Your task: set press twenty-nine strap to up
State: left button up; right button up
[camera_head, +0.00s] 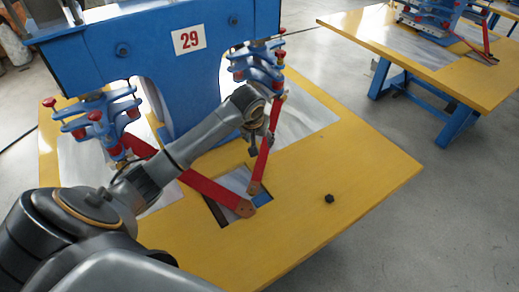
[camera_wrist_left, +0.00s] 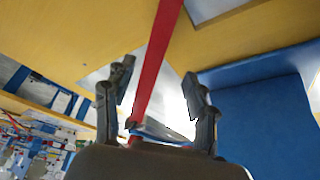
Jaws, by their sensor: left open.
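The blue press (camera_head: 150,62) carries a white plate with a red 29. Two red straps hang from its clamps over the yellow table. The left strap (camera_head: 205,187) slopes down to the right. The right strap (camera_head: 263,160) hangs more steeply from the right clamp. Their lower ends lie close together by a cutout in the table. My left gripper (camera_head: 261,141) is at the upper part of the right strap, below the clamp. In the left wrist view my left gripper (camera_wrist_left: 159,72) is open, with a red strap (camera_wrist_left: 157,50) running between its fingers, not clamped.
The yellow table (camera_head: 350,180) has a small black knob (camera_head: 329,198) at its front right and a dark rectangular cutout (camera_head: 215,212) with a blue piece. Another yellow table (camera_head: 400,55) with a blue press stands back right. Grey floor lies between them.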

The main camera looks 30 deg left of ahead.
pick_arm(q)
send_near(263, 153)
jog(key=shift+w+d+f, duration=0.1)
jog(key=shift+w+f, duration=0.05)
jog(key=shift+f, duration=0.4)
jog(key=shift+w+d+f, duration=0.1)
jog(key=shift+w+f, duration=0.1)
jog(key=shift+f, duration=0.4)
jog(key=x, duration=0.6)
jog(key=shift+a, duration=0.2)
jog(key=shift+x, duration=0.8)
jog(key=shift+w, duration=0.1)
pick_arm(e)
jog(key=shift+s+d+f, duration=0.15)
jog(key=shift+s+d, duration=0.15)
jog(key=shift+d, duration=0.3)
jog(key=shift+d, duration=0.1)
pick_arm(q)
grip_shut()
jog(key=shift+r, duration=0.1)
pick_arm(e)
jog(key=shift+d, duration=0.3)
